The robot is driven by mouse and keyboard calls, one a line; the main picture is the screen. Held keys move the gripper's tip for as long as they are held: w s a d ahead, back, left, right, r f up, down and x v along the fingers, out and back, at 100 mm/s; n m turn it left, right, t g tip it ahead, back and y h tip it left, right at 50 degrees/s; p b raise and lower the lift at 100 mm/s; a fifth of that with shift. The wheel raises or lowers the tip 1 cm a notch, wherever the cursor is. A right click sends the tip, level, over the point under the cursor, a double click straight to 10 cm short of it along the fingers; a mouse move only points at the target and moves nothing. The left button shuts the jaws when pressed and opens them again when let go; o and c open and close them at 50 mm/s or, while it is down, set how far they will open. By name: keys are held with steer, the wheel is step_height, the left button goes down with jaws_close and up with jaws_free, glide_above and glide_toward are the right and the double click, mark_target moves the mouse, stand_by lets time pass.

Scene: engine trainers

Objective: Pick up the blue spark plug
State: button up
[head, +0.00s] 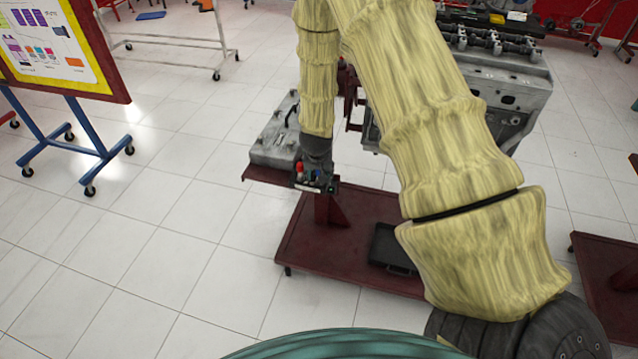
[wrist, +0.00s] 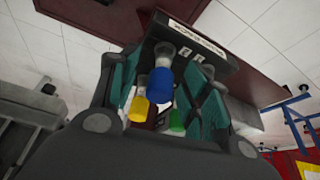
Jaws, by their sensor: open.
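The blue spark plug (wrist: 160,84) has a blue cap and a pale body, and sits at a dark labelled rack (wrist: 222,62) in the wrist view. My gripper (wrist: 165,72) is open, with its teal finger pads on either side of the blue plug. I cannot tell whether either pad touches it. A yellow-capped plug (wrist: 140,108) and a green-capped plug (wrist: 177,122) show beside the blue one. In the head view my gripper (head: 317,165) is down at the small rack, largely hiding it.
A red-capped piece (head: 299,169) stands at the rack's left in the head view. A grey engine part (head: 272,140) lies behind it on the dark red stand (head: 345,235). A larger engine (head: 505,85) stands to the right.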

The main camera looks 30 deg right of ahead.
jaws_close()
steer(key=shift+r, duration=0.1)
